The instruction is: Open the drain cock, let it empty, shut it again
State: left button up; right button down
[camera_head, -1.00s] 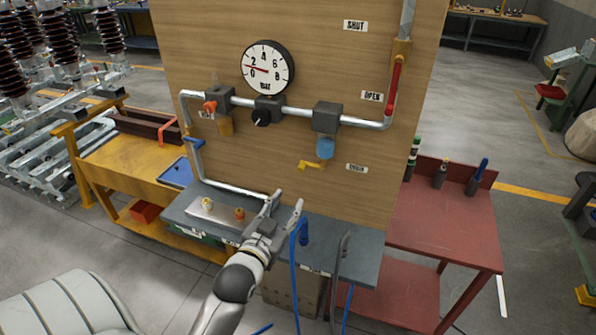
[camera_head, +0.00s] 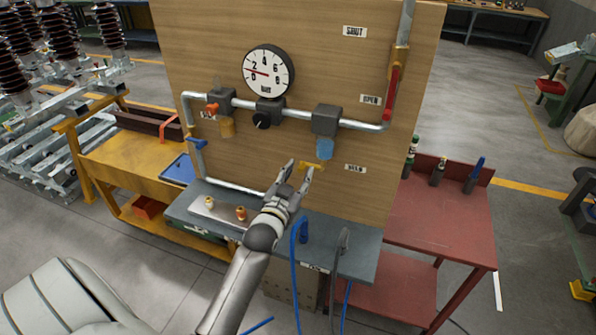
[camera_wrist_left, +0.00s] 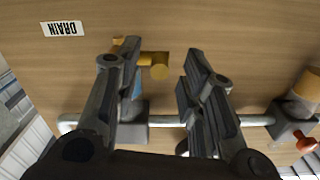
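The drain cock is a small yellow lever (camera_head: 320,166) under a blue filter bowl (camera_head: 325,147) on the wooden panel, left of a DRAIN label (camera_head: 355,168). It lies roughly level in the head view. My left gripper (camera_head: 300,171) is open at the cock, its two fingers spread and pointing up at the panel. In the left wrist view the yellow cock (camera_wrist_left: 157,62) shows between the fingertips, partly hidden by the left-hand finger. Contact cannot be told. The DRAIN label (camera_wrist_left: 63,28) appears upside down there. My right gripper is not in view.
A gauge (camera_head: 269,72) and a pipe (camera_head: 300,112) run above, with a red lever (camera_head: 391,92) at the right. A grey shelf (camera_head: 345,259) below carries blue and grey hoses and a plate with brass fittings (camera_head: 241,212). A red table (camera_head: 440,225) stands right.

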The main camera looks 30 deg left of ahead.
pick_arm(q)
jog(key=shift+w, duration=0.3)
jog(key=shift+c, duration=0.2)
grip_shut()
jog(key=shift+f, duration=0.15)
jog(key=w+d+f+n, duration=0.1)
jog(key=d+f+n, duration=0.3)
jog(key=n, duration=1.4)
jog(key=shift+d+f+b, duration=0.35)
jog(key=shift+d+b, duration=0.1)
